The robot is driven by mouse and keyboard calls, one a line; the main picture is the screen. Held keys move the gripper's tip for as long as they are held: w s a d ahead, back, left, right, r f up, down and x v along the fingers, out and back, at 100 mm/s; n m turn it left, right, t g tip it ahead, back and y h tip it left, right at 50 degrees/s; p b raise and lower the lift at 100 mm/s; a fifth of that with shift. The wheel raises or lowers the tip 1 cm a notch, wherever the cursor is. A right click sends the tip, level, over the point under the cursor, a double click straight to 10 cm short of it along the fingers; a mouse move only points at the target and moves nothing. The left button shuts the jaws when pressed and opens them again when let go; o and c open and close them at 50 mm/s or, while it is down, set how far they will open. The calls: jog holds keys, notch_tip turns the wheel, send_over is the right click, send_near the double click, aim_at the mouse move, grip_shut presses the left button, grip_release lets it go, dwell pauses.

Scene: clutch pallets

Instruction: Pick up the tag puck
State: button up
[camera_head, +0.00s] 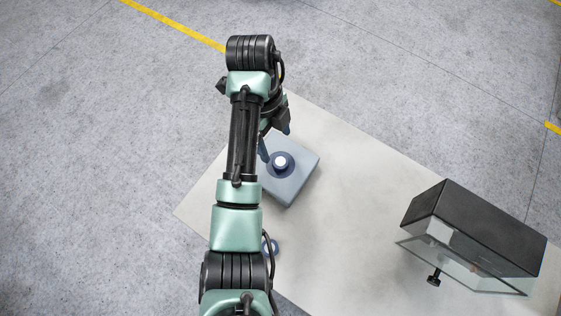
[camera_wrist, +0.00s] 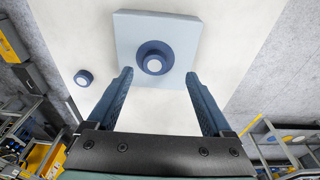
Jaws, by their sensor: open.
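A pale blue-grey square block (camera_head: 292,178) stands on the table. On it sits a dark blue round piece (camera_wrist: 140,53) with a white round top (camera_head: 281,161). A smaller blue puck with a pale top (camera_wrist: 83,78) lies on the table beside the block; in the head view it is partly hidden by my arm (camera_head: 274,246). I cannot tell by look which of the two is the tag puck. My gripper (camera_head: 276,143) is open and empty. In the wrist view its blue fingers (camera_wrist: 157,76) point toward the block, with the white top between their lines.
A black box (camera_head: 480,233) with a clear front panel and a black knob (camera_head: 434,277) stands at the right of the pale table (camera_head: 345,225). The table between block and box is clear. Table edges lie close beyond the block. Yellow-and-grey equipment (camera_wrist: 25,80) shows at the wrist view's sides.

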aim_at(280, 161)
jog(key=shift+d+f, duration=0.1)
jog(key=shift+f, duration=0.35)
jog(key=shift+s+d+f+p, duration=0.1)
jog(key=shift+s+f+p, duration=0.2)
jog(key=shift+s, duration=0.2)
jog(key=shift+s+d+f+p, duration=0.15)
jog(key=shift+f+p, duration=0.1)
jog(key=shift+f, duration=0.5)
jog(key=shift+s+d+f+p, duration=0.1)
jog(key=shift+f+p, duration=0.1)
jog(key=shift+f, duration=0.6)
jog(key=shift+s+d+f+p, duration=0.15)
jog(key=shift+f+p, duration=0.1)
jog(key=shift+f, duration=0.5)
jog(key=shift+a, duration=0.1)
grip_shut()
